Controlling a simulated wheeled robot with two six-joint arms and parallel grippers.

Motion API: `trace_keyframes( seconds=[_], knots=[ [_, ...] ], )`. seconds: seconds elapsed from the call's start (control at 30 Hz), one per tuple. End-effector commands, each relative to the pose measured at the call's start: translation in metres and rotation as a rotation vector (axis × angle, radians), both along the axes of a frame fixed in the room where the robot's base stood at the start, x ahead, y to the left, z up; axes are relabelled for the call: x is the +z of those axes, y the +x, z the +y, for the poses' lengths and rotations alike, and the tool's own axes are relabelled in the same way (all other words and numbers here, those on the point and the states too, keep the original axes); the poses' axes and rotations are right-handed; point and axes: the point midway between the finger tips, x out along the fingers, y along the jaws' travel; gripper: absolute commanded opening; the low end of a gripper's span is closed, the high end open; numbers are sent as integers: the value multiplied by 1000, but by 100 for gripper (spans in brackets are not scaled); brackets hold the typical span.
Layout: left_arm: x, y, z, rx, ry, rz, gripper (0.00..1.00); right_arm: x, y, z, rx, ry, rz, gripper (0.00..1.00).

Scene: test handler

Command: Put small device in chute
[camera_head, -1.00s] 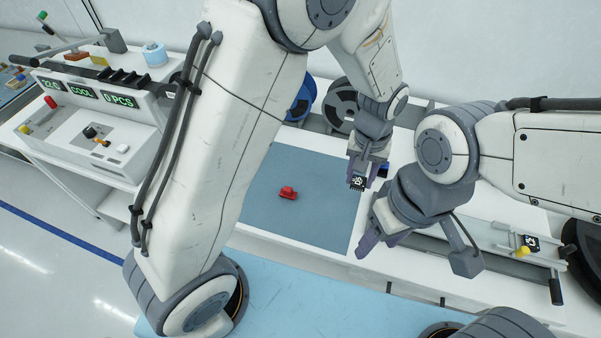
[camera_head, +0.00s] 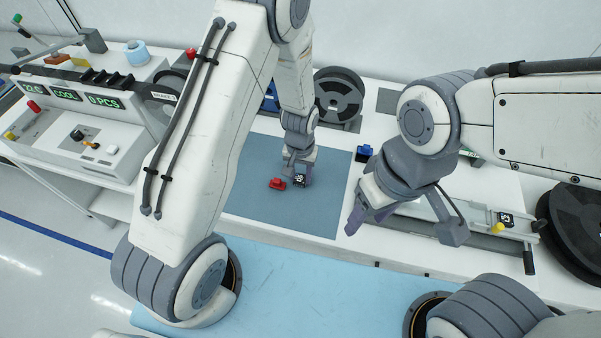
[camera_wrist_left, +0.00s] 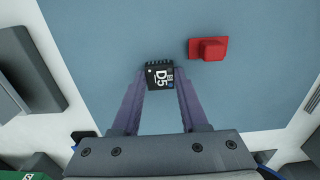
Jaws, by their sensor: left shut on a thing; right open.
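A small black chip-like device marked D5 (camera_wrist_left: 160,76) is between the fingertips of my left gripper (camera_wrist_left: 159,84). In the head view my left gripper (camera_head: 297,176) is low over the blue-grey mat (camera_head: 255,215), with the device (camera_head: 299,180) at its tips. I cannot tell if the device touches the mat. A red block (camera_head: 277,184) lies on the mat just left of the gripper. It also shows in the left wrist view (camera_wrist_left: 208,49). My right gripper (camera_head: 352,218) is open and empty, right of the mat. I cannot make out the chute for certain.
A machine with green displays (camera_head: 70,95) stands at the left. A rail fixture with a yellow knob (camera_head: 497,228) and another black chip (camera_head: 506,218) is at the right. A blue block (camera_head: 364,153) sits right of the mat. Dark reels (camera_head: 338,97) stand behind.

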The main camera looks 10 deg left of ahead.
Motion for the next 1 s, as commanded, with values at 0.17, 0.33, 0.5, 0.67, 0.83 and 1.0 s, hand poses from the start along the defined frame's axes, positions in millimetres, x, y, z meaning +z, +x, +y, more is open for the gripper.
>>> trace_keyframes(
  seconds=[0.17, 0.33, 0.5, 0.67, 0.83, 1.0],
  knots=[
    [-4, 1, -1, 0, -1, -3, 0, 1, 0, 0, 0, 0, 0, 56],
    [-5, 0, -1, 0, 0, -2, 0, 0, 0, 0, 0, 0, 0, 56],
    [-7, 1, -1, 0, 0, -2, 70, -1, 0, 0, 0, 0, 0, 56],
    [-7, 0, -1, 0, 0, -2, 73, -1, 0, 0, 0, 0, 0, 56],
    [-6, 0, -1, 0, 0, -2, 73, 0, 0, 0, 0, 0, 0, 56],
    [6, 2, -1, 0, -1, -5, 73, -2, 0, 0, 0, 0, 0, 56]
  ],
)
